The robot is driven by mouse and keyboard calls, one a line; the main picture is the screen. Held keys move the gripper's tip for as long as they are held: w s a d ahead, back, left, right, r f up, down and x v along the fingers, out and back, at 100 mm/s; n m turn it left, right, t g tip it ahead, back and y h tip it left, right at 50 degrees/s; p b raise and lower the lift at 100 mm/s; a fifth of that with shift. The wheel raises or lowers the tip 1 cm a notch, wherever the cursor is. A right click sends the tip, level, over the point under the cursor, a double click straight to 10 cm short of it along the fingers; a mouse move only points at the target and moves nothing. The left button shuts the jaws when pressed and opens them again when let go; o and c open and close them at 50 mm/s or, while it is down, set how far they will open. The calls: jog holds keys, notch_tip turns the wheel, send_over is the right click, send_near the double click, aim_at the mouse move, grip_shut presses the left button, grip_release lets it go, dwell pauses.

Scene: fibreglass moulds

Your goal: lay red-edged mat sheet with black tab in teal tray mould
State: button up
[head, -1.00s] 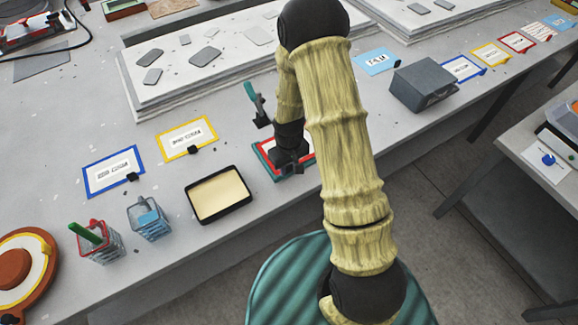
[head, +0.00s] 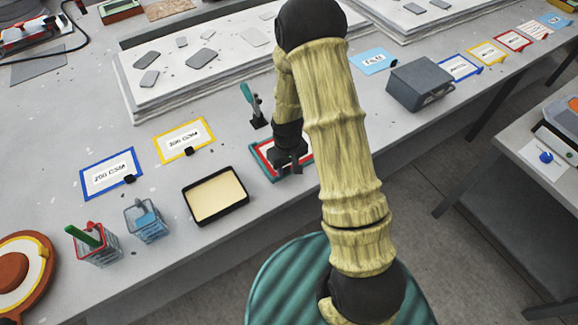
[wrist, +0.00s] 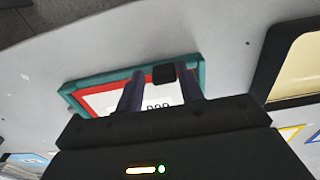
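The red-edged mat sheet (wrist: 103,98) lies in the teal tray mould (wrist: 70,90), inside its rim, and looks flat. Its black tab (wrist: 163,73) is up against the far rim in the wrist view. My gripper (wrist: 160,83) is open, with its two dark fingers spread and the tab showing between and beyond them. In the head view my gripper (head: 289,169) is just above the teal tray (head: 262,168) and hides part of the sheet (head: 304,150).
A black tray with a cream inside (head: 242,206) stands left of the mould. A teal-handled clamp (head: 255,112) stands behind it. Blue-edged (head: 92,188) and yellow-edged (head: 165,148) sheets lie to the left. A grey box (head: 420,84) is to the right.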

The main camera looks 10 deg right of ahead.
jog(key=shift+s+a+f, duration=0.3)
jog(key=shift+s+f, duration=0.25)
jog(key=shift+f, duration=0.05)
jog(key=shift+w+r+g+p, duration=0.15)
jog(key=shift+r+g+p, duration=0.15)
jog(key=shift+r+p, duration=0.2)
jog(key=r+p, duration=0.3)
jog(key=r, duration=0.2)
jog(key=r+p, duration=0.2)
jog(key=r, duration=0.1)
jog(key=shift+w+p, duration=0.35)
jog(key=shift+w, duration=0.05)
jog(key=shift+r, duration=0.2)
jog(key=shift+r, duration=0.25)
jog(key=s+d+r+m+t, duration=0.1)
jog(key=s+r, duration=0.4)
jog(key=r, duration=0.4)
jog(key=s+d+r+m+t, duration=0.1)
jog(key=s+d+r+m, duration=0.1)
jog(key=s+r, duration=0.4)
notch_tip(320, 180, up, 4)
jog(key=shift+s+f+m+t, duration=0.1)
jog(key=shift+s+m+t, duration=0.2)
jog(key=shift+t, duration=0.1)
